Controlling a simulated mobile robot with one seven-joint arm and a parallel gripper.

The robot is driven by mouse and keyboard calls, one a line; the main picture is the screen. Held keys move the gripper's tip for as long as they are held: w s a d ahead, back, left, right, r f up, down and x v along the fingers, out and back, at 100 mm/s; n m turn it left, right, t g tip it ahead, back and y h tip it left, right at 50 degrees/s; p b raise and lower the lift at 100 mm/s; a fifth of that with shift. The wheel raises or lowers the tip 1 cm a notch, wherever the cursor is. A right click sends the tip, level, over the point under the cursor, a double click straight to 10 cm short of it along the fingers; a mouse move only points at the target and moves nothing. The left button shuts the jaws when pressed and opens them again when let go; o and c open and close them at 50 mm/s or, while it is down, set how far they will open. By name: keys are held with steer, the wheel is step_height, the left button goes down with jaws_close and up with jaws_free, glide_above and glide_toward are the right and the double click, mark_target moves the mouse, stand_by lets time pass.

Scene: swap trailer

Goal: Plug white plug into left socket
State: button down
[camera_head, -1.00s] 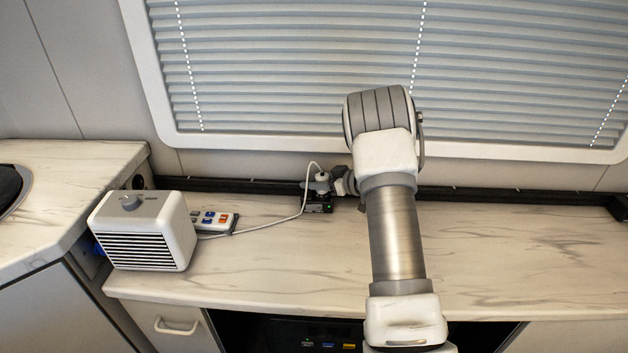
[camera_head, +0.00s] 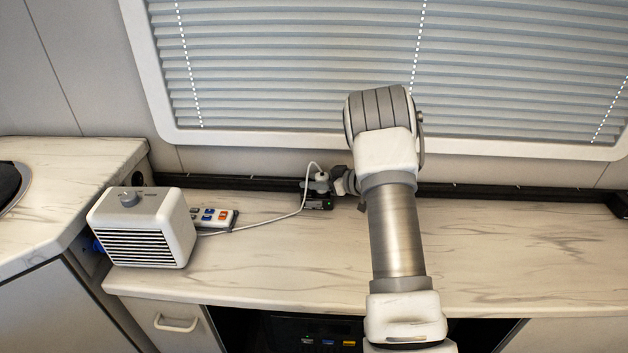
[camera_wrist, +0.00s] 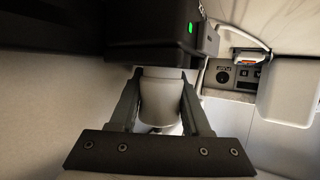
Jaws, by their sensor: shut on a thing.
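My gripper (camera_head: 322,186) is at the back of the counter. In the wrist view its two dark fingers (camera_wrist: 160,84) are shut on the sides of the white plug (camera_wrist: 161,104). The plug's far end meets the edge of a black socket box (camera_wrist: 150,40) with a lit green light. I cannot tell how deep the plug sits, and the socket openings are hidden. In the head view the black box (camera_head: 318,205) is below my gripper at the back rail. The plug's white cord (camera_head: 303,206) loops up from my gripper and runs down left.
A white heater (camera_head: 143,229) stands on the left of the counter (camera_head: 260,270), beside a power strip with coloured switches (camera_head: 212,218). A black rail runs along the wall under the blinds (camera_head: 290,60). The counter right of my arm is clear.

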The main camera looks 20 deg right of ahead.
steer(key=shift+f, duration=0.1)
steer(key=c, duration=0.5)
jaws_free()
steer(key=shift+o, duration=1.1)
